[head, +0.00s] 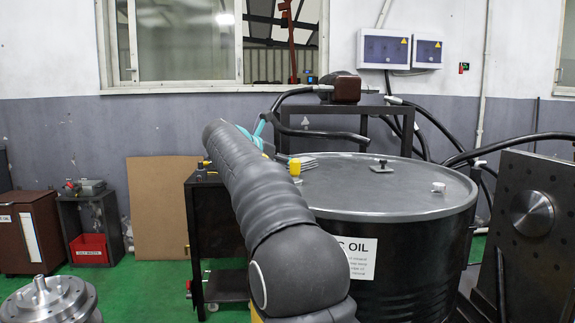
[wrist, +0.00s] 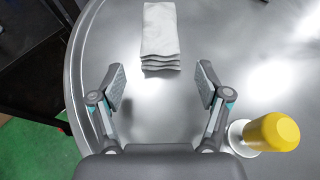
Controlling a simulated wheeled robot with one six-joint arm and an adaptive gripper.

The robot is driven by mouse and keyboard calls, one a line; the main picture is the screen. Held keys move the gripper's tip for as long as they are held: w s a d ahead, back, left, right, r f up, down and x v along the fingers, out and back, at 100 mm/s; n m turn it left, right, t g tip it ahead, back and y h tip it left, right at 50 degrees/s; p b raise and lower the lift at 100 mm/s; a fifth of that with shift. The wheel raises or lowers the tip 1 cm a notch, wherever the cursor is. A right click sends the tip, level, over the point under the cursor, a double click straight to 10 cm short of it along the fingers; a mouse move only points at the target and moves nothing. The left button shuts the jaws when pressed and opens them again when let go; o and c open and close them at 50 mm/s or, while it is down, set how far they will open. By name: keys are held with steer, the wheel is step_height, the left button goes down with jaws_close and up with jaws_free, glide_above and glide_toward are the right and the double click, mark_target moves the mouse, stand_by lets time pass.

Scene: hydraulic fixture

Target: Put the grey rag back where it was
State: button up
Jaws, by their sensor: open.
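The grey rag (wrist: 160,32) lies folded in layers on the grey metal lid of the oil drum (wrist: 255,65). In the wrist view it is at the top middle, beyond my fingertips. My gripper (wrist: 160,88) is open and empty above the lid, its two fingers spread wider than the rag. No finger touches the rag. In the head view the rag (head: 303,161) shows in part on the left side of the drum lid (head: 400,195), beside my arm, which hides much of that area. My gripper is mostly hidden there.
A yellow cap (wrist: 272,132) stands on the lid just right of my gripper. A small dark fitting (head: 382,167) and a pale cap (head: 438,187) are also on the lid. A black hose (head: 325,134) hangs behind the drum. The lid's middle is clear.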

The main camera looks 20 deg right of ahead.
steer(key=v, duration=0.8)
steer(key=shift+s+a+r+p, duration=0.15)
steer(key=shift+p, duration=0.15)
steer(key=shift+s+a, duration=0.1)
steer(key=shift+a, duration=0.1)
